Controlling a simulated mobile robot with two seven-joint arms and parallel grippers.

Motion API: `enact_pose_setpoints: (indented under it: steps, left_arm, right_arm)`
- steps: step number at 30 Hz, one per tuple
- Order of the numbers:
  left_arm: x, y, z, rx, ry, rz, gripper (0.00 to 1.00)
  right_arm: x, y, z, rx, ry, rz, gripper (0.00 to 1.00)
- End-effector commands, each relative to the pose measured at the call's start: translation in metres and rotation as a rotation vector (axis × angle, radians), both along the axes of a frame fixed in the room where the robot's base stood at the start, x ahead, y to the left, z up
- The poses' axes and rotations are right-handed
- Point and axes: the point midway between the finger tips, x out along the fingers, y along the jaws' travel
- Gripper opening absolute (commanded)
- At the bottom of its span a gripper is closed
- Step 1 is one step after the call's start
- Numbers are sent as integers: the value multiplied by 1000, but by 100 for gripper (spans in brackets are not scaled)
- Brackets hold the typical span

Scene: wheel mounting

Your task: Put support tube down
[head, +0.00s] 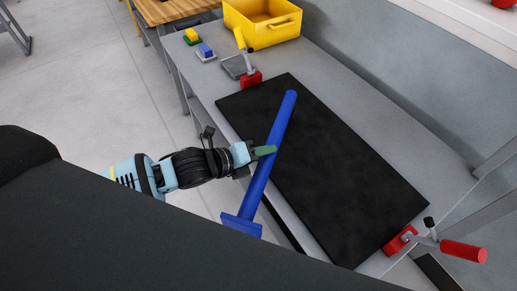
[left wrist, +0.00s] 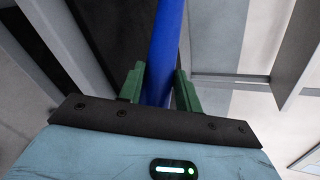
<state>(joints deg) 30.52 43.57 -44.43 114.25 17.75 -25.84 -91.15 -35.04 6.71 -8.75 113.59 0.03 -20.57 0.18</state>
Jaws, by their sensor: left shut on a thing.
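The support tube (head: 264,168) is a long blue tube with a flat blue foot at its lower end. In the head view it slants over the front edge of the black mat (head: 330,160), its upper end over the mat and its foot out past the bench edge. My left gripper (head: 264,152) is shut on the tube near its middle. In the left wrist view the tube (left wrist: 165,50) runs between the green fingers of the left gripper (left wrist: 159,85). I cannot tell whether the tube touches the mat. My right gripper is in neither view.
The grey bench (head: 330,62) carries a yellow bin (head: 262,38) at the back and small green and blue blocks near it. Red clamps stand at the mat's far corner (head: 251,79) and near right corner (head: 400,241). The mat's right part is clear. A wall borders the bench.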

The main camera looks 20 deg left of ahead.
Motion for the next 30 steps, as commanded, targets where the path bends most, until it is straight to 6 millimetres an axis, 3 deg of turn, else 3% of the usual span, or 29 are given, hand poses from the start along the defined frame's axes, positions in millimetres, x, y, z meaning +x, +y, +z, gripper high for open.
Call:
enact_pose_setpoints:
  steps: [3, 12, 25, 26, 27, 30]
  left_arm:
    - [-2, -10, 6, -11, -11, -2, 0]
    - [-1, -8, -29, -7, -11, -1, 0]
    - [-1, -8, -33, -6, -12, -2, 0]
    - [-3, -7, -37, 0, -2, 0, 38]
    - [-3, -7, -37, -1, -2, 0, 43]
    - [-3, -7, -37, -1, -2, 0, 43]
  right_arm:
    - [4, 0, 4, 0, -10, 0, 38]
    - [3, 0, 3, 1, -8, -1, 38]
    - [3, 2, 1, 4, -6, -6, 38]
    - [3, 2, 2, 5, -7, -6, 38]
    - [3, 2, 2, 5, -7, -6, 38]
    - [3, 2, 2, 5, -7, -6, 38]
